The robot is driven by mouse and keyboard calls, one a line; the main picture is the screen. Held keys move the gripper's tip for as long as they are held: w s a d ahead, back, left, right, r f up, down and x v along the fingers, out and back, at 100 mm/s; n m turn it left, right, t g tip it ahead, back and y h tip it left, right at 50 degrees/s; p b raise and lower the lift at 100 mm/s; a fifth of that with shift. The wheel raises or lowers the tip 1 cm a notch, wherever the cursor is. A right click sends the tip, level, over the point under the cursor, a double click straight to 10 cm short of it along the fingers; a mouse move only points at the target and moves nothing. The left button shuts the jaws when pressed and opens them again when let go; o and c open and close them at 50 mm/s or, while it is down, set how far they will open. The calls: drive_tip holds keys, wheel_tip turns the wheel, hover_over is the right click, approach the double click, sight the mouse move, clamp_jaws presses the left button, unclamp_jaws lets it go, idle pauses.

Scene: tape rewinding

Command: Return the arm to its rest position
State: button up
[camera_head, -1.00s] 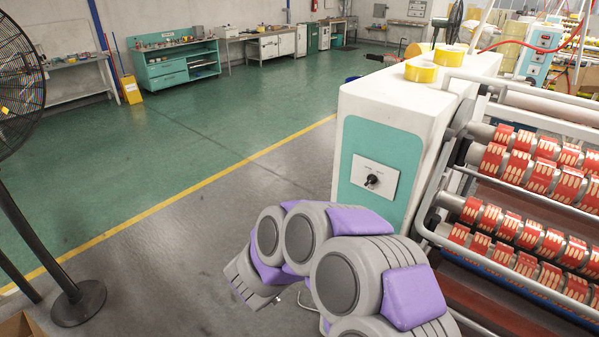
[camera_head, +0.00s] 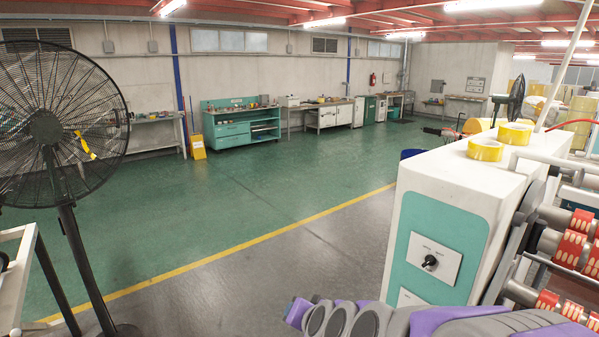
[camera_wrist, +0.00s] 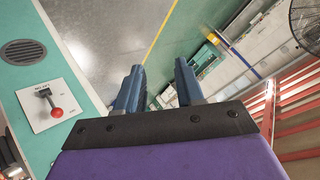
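My arm, grey and purple, is folded low at the bottom of the head view, in front of the white and teal machine (camera_head: 440,235). My gripper (camera_wrist: 160,78) shows in the wrist view with its two dark blue fingers apart and nothing between them. The machine's teal panel with a red-knobbed switch (camera_wrist: 55,108) is to the left of the fingers in the wrist view. In the head view the switch (camera_head: 430,260) is on the machine's front face. The fingers do not touch the machine.
Rolls of yellow tape (camera_head: 486,149) sit on top of the machine. Rollers with red tape reels (camera_head: 573,250) are at the right. A black standing fan (camera_head: 60,125) is at the left. The green floor (camera_head: 240,205) between is open, with a workbench (camera_head: 240,127) beyond.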

drive_tip(key=s+d+f+n+g+h, duration=0.1)
drive_tip(key=s+d+g, duration=0.2)
drive_tip(key=s, duration=0.8)
drive_tip(key=s+d+f+n+g+h, duration=0.1)
drive_tip(key=s+d+g, duration=0.3)
drive_tip(key=s, duration=0.7)
drive_tip(key=s+d+f+n+g+h, duration=0.1)
drive_tip(key=s+d+g, duration=0.3)
drive_tip(key=s, duration=0.7)
drive_tip(key=d+f+n, duration=0.1)
drive_tip(key=d, duration=0.1)
drive_tip(key=shift+d+f+h+b, duration=0.3)
drive_tip(key=shift+d+h, duration=0.1)
